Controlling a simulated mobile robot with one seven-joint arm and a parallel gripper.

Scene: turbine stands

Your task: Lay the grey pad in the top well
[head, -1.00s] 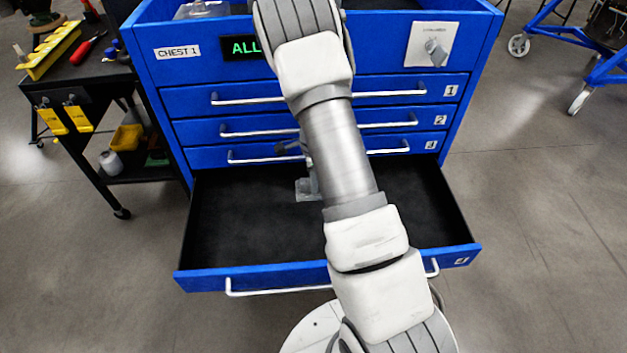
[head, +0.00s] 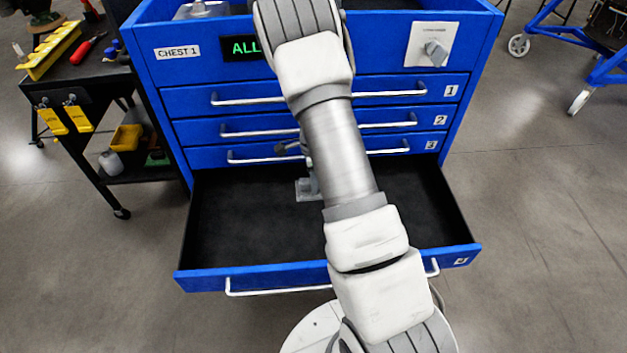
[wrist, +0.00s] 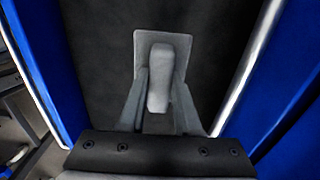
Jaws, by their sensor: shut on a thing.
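The grey pad (wrist: 147,43) shows in the wrist view as a flat, roughly square plate with a paler raised block on it. My gripper (wrist: 159,92) is shut on this block, one finger on each side. In the head view the pad (head: 304,190) shows in part beside my arm, over the open bottom drawer (head: 245,225). My arm hides most of my gripper there. I cannot tell whether the pad touches the drawer's dark floor.
The blue chest (head: 200,85) has its upper drawers shut, with bar handles sticking out. A clear item (head: 203,9) sits on its top. A black tool cart (head: 95,78) stands at the left. A blue wheeled frame (head: 570,40) is at the right. The drawer looks otherwise empty.

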